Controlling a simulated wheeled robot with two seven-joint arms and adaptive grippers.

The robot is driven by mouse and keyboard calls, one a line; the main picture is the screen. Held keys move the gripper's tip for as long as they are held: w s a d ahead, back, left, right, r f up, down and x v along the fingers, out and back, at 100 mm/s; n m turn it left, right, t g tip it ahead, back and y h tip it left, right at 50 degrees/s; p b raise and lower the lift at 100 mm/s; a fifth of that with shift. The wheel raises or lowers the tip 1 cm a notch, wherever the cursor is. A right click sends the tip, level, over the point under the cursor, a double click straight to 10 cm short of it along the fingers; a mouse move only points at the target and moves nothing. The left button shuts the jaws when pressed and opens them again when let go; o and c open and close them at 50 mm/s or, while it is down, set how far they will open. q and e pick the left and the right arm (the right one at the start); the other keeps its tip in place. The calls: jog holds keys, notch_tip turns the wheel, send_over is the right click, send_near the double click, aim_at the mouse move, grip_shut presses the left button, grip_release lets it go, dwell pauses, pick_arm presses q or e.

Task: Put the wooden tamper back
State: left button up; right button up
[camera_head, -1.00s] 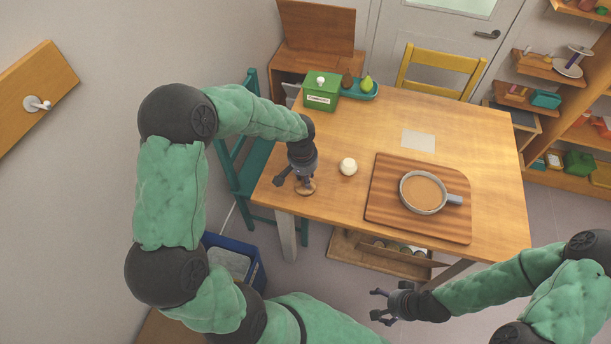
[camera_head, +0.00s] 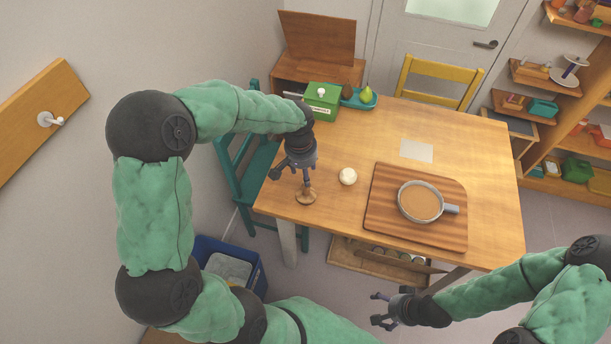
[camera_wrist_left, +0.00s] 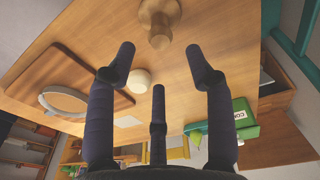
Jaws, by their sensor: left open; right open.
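The wooden tamper (camera_head: 306,195) stands on the table's left front corner, with a round base and a narrower handle. It also shows at the top of the left wrist view (camera_wrist_left: 160,22), with nothing holding it. My left gripper (camera_head: 291,178) is open and empty, just above and beside the tamper. Its spread fingers (camera_wrist_left: 158,62) show apart from the tamper in the wrist view. My right gripper (camera_head: 375,309) is open and empty, low in front of the table.
A cream ball (camera_head: 348,176) sits right of the tamper. A striped board (camera_head: 385,222) bears a grey-handled pan (camera_head: 420,202). A green box (camera_head: 321,102) and a teal tray (camera_head: 371,101) with a pear stand at the back left. A paper (camera_head: 417,150) lies flat; the table's right side is clear.

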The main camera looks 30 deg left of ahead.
pick_arm(q)
jog(key=shift+s+r+p, duration=0.2)
jog(key=shift+r+p, duration=0.1)
jog(key=shift+r, duration=1.25)
jog(key=shift+f, duration=0.1)
